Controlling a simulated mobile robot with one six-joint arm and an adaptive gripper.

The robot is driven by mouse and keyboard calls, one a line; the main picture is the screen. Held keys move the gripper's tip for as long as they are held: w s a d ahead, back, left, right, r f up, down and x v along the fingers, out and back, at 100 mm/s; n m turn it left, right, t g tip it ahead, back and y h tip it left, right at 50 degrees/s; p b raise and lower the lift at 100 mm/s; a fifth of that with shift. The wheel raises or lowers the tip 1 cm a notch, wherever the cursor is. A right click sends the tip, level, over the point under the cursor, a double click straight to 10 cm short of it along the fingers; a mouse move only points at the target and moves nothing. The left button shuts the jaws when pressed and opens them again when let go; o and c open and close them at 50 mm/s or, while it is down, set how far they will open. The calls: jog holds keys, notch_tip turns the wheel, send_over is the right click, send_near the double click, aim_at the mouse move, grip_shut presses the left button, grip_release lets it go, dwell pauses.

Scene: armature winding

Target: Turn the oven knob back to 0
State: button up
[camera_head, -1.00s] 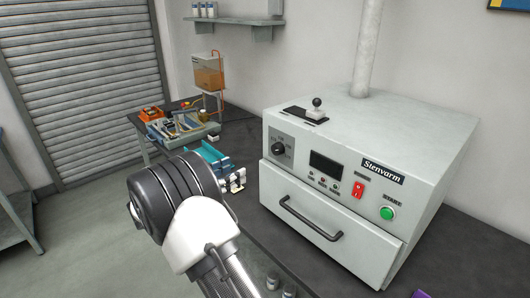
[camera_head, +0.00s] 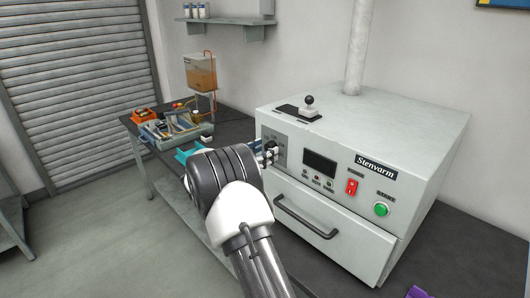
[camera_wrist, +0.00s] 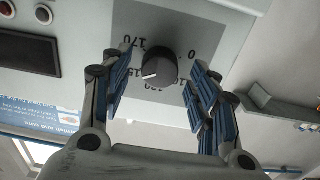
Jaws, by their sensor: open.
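The oven knob (camera_wrist: 159,67) is a round dark dial with a white pointer line, on a grey scale panel (camera_wrist: 185,25) in the wrist view. The picture is rolled over, so the scale numbers appear turned; a 0 and 170 are readable. The pointer aims toward the lower left, near 150 or 120, away from the 0. My gripper (camera_wrist: 160,85) is open, with its blue-padded fingers on either side of the knob; I cannot tell if they touch it. In the head view my gripper (camera_head: 268,153) is at the oven's knob panel and mostly hides the knob.
The light grey oven (camera_head: 420,120) has a dark display (camera_head: 320,164), a red switch (camera_head: 352,187), a green start button (camera_head: 381,209) and a drawer handle (camera_head: 305,217). A lever knob (camera_head: 309,105) stands on its top. A workbench with tools (camera_head: 175,128) is behind at the left.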

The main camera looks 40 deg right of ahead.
jog(key=shift+d, duration=0.45)
jog(key=c, duration=1.1)
